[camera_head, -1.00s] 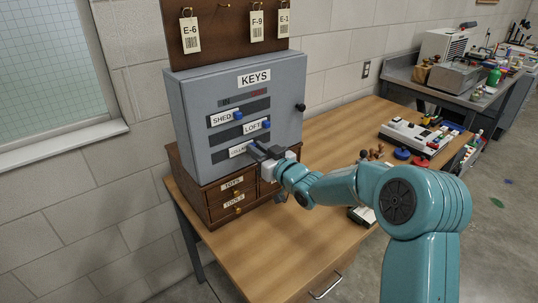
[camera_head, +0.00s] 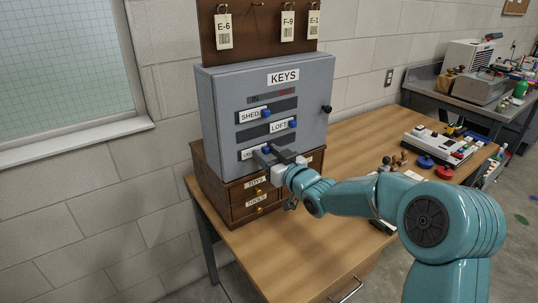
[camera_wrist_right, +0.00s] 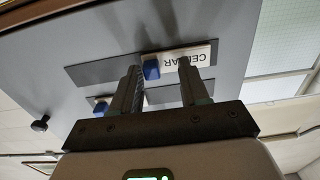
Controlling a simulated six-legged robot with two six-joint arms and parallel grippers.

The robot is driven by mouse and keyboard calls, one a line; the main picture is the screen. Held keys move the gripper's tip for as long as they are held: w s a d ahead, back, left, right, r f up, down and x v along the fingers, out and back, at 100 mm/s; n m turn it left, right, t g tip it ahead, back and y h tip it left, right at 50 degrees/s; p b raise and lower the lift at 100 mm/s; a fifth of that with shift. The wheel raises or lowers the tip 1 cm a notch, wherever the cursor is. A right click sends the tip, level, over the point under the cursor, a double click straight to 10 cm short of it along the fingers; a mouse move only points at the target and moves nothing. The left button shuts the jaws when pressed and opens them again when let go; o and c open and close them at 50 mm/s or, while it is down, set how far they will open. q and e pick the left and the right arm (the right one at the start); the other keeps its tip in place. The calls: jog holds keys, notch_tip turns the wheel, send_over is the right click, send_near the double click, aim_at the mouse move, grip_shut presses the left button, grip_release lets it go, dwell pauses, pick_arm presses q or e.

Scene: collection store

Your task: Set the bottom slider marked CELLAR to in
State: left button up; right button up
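The grey KEYS cabinet (camera_head: 218,105) carries three label sliders with blue knobs. The bottom slider's CELLAR label (camera_wrist_right: 203,54) sits at the slot's left end in the head view, on the side of the IN marking (camera_head: 255,98). Its blue knob (camera_head: 266,148) also shows in the wrist view (camera_wrist_right: 151,70). My right gripper (camera_head: 264,153) is open at this slider. Its fingers straddle the knob, which lies close to the left finger in the wrist view; I cannot tell whether they touch. My left gripper is out of view.
The SHED slider (camera_head: 250,116) sits left and the LOFT slider (camera_head: 280,127) farther right, both just above. A wooden drawer unit (camera_head: 233,207) supports the cabinet on the table (camera_head: 285,245). A round black knob (camera_head: 326,109) sticks out at the cabinet's right edge.

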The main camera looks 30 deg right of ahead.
jog(key=shift+s+d, duration=0.15)
jog(key=shift+d, duration=0.2)
jog(key=s+b, duration=0.2)
jog(key=s, duration=1.4)
jog(key=shift+d+b, duration=0.35)
jog(key=shift+d, duration=0.1)
